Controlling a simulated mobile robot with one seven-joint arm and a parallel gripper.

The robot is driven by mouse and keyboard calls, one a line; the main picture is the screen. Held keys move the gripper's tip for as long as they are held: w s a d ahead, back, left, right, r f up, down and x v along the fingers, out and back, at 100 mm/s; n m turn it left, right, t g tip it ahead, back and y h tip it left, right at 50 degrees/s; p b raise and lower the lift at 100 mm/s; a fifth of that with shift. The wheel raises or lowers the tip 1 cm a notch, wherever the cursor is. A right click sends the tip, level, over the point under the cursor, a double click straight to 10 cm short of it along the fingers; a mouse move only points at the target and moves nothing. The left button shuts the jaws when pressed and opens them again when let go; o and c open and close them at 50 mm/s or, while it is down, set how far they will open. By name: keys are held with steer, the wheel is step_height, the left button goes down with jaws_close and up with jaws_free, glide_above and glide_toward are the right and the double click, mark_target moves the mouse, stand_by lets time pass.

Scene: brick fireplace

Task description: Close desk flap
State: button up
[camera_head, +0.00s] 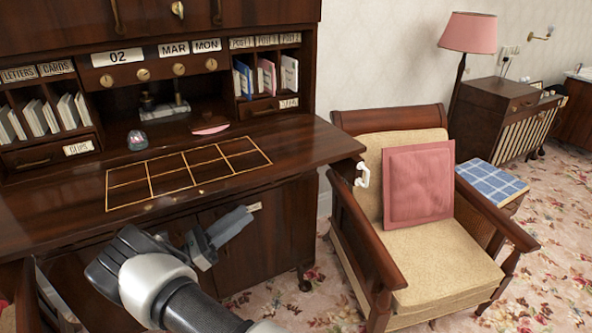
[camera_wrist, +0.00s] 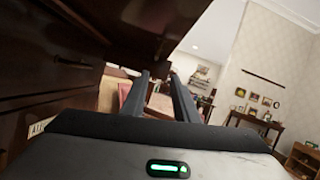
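The desk flap (camera_head: 95,172) is a dark wooden board with a gold-lined grid. It lies lowered and level in front of the desk's (camera_head: 180,15) pigeonholes. My gripper (camera_head: 222,238) is just below the flap's front edge, in front of the lower cabinet doors, with its fingers pointing right. The wrist view shows two dark fingers (camera_wrist: 160,98) apart with nothing between them. The flap's dark underside (camera_wrist: 130,25) spans the top of that view, above the fingers. I cannot tell whether the gripper touches it.
A small rounded object (camera_head: 137,140) and a pink item (camera_head: 210,129) lie at the back of the writing surface. An armchair (camera_head: 430,250) with a pink cushion (camera_head: 418,186) stands close to the flap's right end. A lamp (camera_head: 468,35) and side cabinet (camera_head: 505,115) are farther right.

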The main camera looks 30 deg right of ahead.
mark_target(290, 178)
steer(key=x, duration=1.8)
steer(key=shift+w+p, duration=0.35)
steer(key=shift+w, duration=0.05)
steer(key=shift+a, duration=0.1)
jaws_close()
